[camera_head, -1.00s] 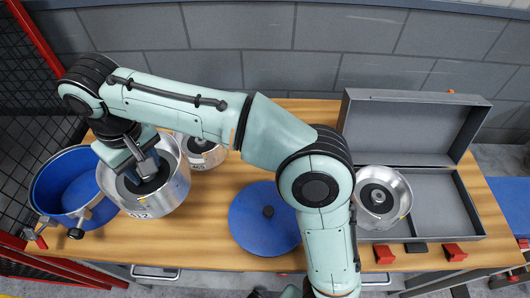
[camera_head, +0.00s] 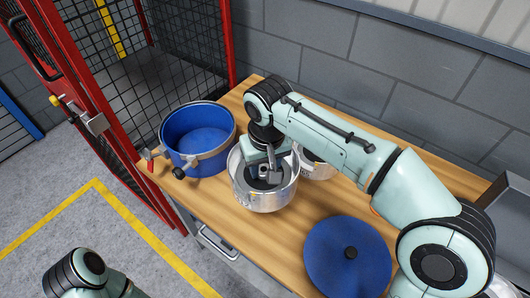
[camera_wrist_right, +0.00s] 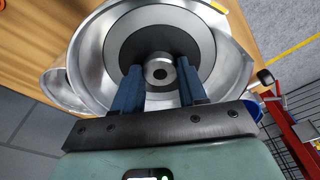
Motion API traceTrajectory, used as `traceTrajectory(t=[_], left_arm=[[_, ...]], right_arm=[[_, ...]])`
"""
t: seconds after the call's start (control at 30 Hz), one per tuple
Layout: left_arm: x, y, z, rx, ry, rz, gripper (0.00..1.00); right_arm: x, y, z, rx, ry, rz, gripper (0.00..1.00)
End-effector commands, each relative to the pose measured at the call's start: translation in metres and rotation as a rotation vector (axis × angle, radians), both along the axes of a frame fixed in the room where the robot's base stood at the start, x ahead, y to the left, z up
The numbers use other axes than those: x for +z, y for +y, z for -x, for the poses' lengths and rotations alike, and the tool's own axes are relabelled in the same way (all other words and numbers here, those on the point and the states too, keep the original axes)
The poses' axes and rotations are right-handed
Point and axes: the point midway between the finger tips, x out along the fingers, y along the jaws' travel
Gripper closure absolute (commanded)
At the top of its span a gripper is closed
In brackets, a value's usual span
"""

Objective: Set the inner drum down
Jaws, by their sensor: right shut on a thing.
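The metal inner drum (camera_head: 262,202) is a shiny open-topped bowl with a dark floor and a central hub; it is upright in the head view, right of the blue tub. My right gripper (camera_head: 271,174) reaches into it from above. In the right wrist view, its two blue fingers (camera_wrist_right: 160,78) stand on either side of the hub, shut on the drum (camera_wrist_right: 88,62). Whether the drum's base touches the table is hard to tell. My left gripper is out of view; only part of my left arm shows at the bottom left.
The blue tub (camera_head: 227,151) with clamps stands left of the drum on the wooden table (camera_head: 225,222). A second metal drum (camera_head: 318,168) sits close behind, partly hidden by my arm. A blue round lid (camera_head: 326,268) lies at front. A red mesh fence (camera_head: 92,125) borders the left.

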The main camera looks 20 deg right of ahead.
Motion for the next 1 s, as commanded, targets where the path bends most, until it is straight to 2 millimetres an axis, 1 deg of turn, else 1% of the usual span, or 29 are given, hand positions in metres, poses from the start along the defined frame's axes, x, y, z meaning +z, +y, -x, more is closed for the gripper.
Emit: traceTrajectory(t=[0.1, 0.2, 0.3, 0.4, 0.57, 0.67, 0.83, 1.0], left_arm=[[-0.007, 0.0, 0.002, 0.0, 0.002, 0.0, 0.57], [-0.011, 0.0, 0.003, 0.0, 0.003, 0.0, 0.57], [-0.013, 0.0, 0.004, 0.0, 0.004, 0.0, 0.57], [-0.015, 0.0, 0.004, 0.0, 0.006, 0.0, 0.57], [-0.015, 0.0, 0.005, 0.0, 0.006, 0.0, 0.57], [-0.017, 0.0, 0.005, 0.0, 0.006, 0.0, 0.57], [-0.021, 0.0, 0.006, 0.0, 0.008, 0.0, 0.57], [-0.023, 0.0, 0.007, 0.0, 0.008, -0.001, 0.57]], right_arm=[[-0.023, 0.0, 0.0, 0.0, -0.007, -0.002, 1.0], [-0.041, 0.0, 0.0, 0.001, -0.007, -0.002, 1.0], [-0.054, 0.001, -0.001, 0.001, -0.008, -0.003, 1.0], [-0.062, 0.001, -0.001, 0.0, -0.009, -0.003, 1.0], [-0.068, 0.001, -0.002, 0.0, -0.011, -0.004, 1.0], [-0.078, 0.001, -0.001, 0.0, -0.008, -0.003, 1.0], [-0.1, 0.001, -0.001, 0.0, -0.007, -0.002, 1.0], [-0.109, 0.001, -0.002, -0.001, -0.01, -0.004, 1.0]])
